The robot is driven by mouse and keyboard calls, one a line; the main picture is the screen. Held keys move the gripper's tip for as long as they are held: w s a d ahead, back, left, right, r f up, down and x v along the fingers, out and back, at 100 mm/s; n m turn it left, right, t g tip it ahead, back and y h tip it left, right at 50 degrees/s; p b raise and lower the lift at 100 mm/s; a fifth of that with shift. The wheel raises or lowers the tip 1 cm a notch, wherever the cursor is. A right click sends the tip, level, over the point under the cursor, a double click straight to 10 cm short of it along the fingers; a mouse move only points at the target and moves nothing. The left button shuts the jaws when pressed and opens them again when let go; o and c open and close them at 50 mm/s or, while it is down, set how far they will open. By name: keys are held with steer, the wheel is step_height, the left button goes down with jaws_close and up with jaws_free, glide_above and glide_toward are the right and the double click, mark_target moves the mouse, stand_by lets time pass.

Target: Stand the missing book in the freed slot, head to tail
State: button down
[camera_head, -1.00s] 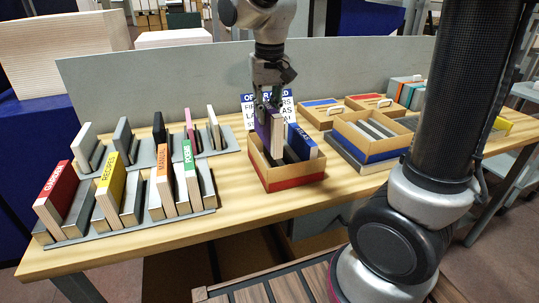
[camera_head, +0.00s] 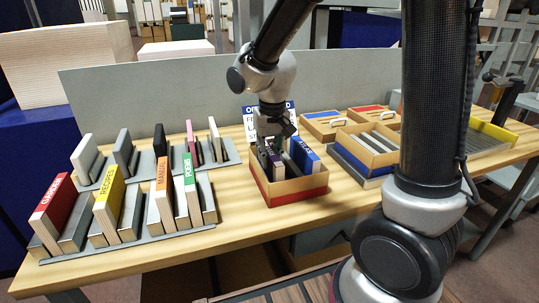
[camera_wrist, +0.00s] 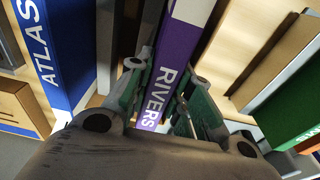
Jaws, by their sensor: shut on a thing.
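My gripper (camera_head: 268,148) is shut on a purple book (camera_head: 275,164) lettered RIVERS. In the wrist view the purple book (camera_wrist: 183,45) stands between my gripper's fingers (camera_wrist: 160,95). In the head view the book is low inside the open cardboard box with a red band (camera_head: 292,187), mostly hidden by the box wall and my gripper. I cannot tell whether it touches the box floor. A blue book lettered ATLAS (camera_head: 304,157) stands tilted to its right in the same box, with a gap between them; it also shows in the wrist view (camera_wrist: 62,55).
Left on the table, grey racks (camera_head: 130,238) hold books, including a red one (camera_head: 55,205), a yellow RECIPES one (camera_head: 110,195) and a green POEMS one (camera_head: 190,178). A second box (camera_head: 368,150) stands at right. A grey panel (camera_head: 180,95) stands behind.

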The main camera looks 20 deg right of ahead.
steer(key=c, duration=1.6)
jaws_free()
steer(key=shift+f, duration=0.15)
steer(key=shift+o, duration=0.2)
steer(key=r, duration=0.3)
steer(key=s+r, duration=0.1)
steer(key=r, duration=0.7)
steer(key=shift+s+r, duration=0.1)
steer(key=shift+s, duration=0.05)
steer(key=s+d+r+t, duration=0.3)
steer(key=s+d, duration=1.2)
steer(key=s, duration=0.2)
steer(key=shift+s, duration=0.4)
